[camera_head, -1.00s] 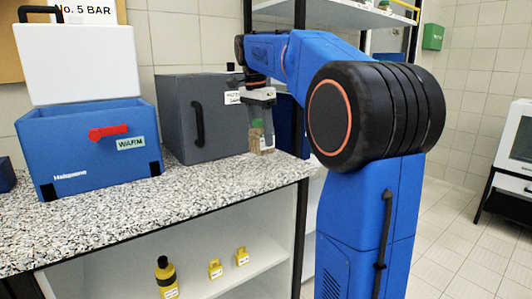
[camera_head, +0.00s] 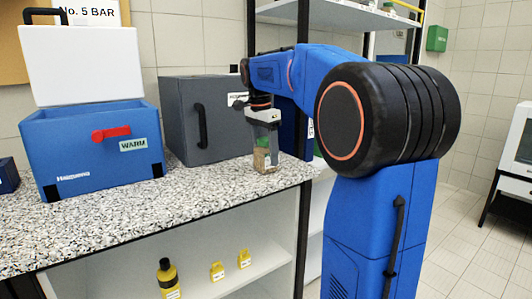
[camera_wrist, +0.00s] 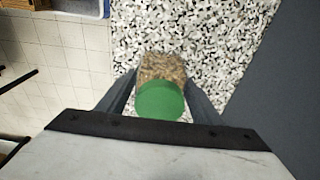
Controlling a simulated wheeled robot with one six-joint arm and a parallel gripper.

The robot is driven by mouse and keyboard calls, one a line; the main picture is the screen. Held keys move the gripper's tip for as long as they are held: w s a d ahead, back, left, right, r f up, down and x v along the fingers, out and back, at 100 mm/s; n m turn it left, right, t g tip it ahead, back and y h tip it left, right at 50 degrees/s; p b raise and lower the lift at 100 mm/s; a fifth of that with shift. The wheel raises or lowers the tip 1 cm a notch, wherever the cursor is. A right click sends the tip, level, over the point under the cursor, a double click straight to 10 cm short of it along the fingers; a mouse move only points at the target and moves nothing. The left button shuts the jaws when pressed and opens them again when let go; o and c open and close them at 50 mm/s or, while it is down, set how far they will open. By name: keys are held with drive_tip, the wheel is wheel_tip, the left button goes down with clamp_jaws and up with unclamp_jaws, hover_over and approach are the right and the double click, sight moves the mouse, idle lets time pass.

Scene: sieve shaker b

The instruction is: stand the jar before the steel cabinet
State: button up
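The jar (camera_head: 264,160) has clear walls, brown grainy contents and a green lid, which shows in the wrist view (camera_wrist: 160,100). My gripper (camera_head: 264,148) points down with its fingers on both sides of the jar and holds it upright. The jar is at the right end of the speckled counter (camera_head: 130,215), close to its surface; I cannot tell whether its base touches. The steel cabinet (camera_head: 220,122) is a dark grey box with a black handle and a white label. It stands behind and left of the jar, with a gap between them.
A blue box with a white raised lid (camera_head: 95,145), marked WARM, stands left on the counter. A yellow-black bottle (camera_head: 168,278) and two small yellow items (camera_head: 217,271) are on the shelf below. Black uprights rise by the counter's right end. The counter before the cabinet is clear.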

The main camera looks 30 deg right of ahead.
drive_tip(key=shift+o, duration=0.6)
drive_tip(key=shift+r, duration=0.1)
drive_tip(key=r, duration=0.4)
drive_tip(key=a+r, duration=0.1)
drive_tip(key=r, duration=0.7)
drive_tip(key=shift+a, duration=0.25)
drive_tip(key=s+a+f+n+t, duration=0.1)
drive_tip(key=s+a+f+n, duration=0.4)
drive_tip(key=s+f, duration=0.4)
drive_tip(key=s+a+f+n+t+y, duration=0.1)
drive_tip(key=s+a+f+n, duration=0.4)
drive_tip(key=s+f, duration=0.5)
drive_tip(key=s+a+f+n+t, duration=0.2)
drive_tip(key=s+a+f+n, duration=0.3)
drive_tip(key=s+f, duration=0.5)
wheel_tip(320, 180, down, 4)
drive_tip(key=n, duration=0.2)
drive_tip(key=shift+r+n+t, duration=0.2)
drive_tip(key=shift+n+t, duration=0.1)
drive_tip(key=shift+t, duration=0.1)
